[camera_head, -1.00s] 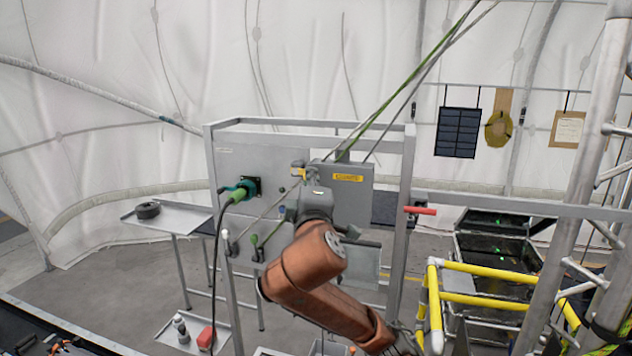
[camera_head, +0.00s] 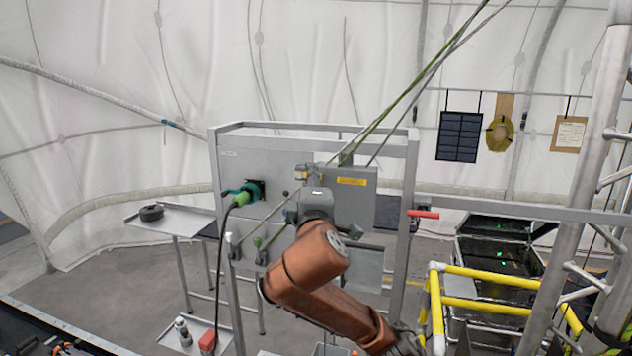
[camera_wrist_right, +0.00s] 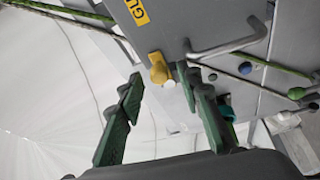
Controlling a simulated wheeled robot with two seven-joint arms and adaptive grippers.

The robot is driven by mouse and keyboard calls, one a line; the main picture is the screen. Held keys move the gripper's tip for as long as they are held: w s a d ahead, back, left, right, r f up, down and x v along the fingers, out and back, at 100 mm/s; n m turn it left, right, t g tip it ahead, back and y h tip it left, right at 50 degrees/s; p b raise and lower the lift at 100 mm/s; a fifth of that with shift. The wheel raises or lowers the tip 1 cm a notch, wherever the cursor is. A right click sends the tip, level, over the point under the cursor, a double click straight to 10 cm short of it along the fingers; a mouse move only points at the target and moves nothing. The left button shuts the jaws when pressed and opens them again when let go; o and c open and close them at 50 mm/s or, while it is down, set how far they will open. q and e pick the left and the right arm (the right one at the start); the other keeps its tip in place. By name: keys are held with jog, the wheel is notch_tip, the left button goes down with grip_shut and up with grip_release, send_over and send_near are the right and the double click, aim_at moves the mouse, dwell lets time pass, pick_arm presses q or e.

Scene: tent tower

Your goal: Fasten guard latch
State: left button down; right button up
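The guard is a grey panel (camera_head: 362,200) with a yellow label on the front of the metal frame; it also shows in the right wrist view (camera_wrist_right: 185,20). In the head view the latch (camera_head: 302,173) sits just above my right wrist. My right gripper (camera_wrist_right: 162,86) is open, its green fingers on either side of the latch area. Whether a finger touches the latch cannot be told. My left gripper is out of view.
A grey bent handle (camera_wrist_right: 232,42) sticks out of the guard close to the right finger. A green connector with a black cable (camera_head: 245,193) and levers (camera_head: 258,244) are left of the guard. A red handle (camera_head: 424,214) and yellow rails (camera_head: 485,268) are at the right.

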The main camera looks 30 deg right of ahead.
jog(key=v, duration=1.1)
jog(key=shift+s, duration=0.45)
jog(key=shift+f, duration=0.1)
dwell(0.4)
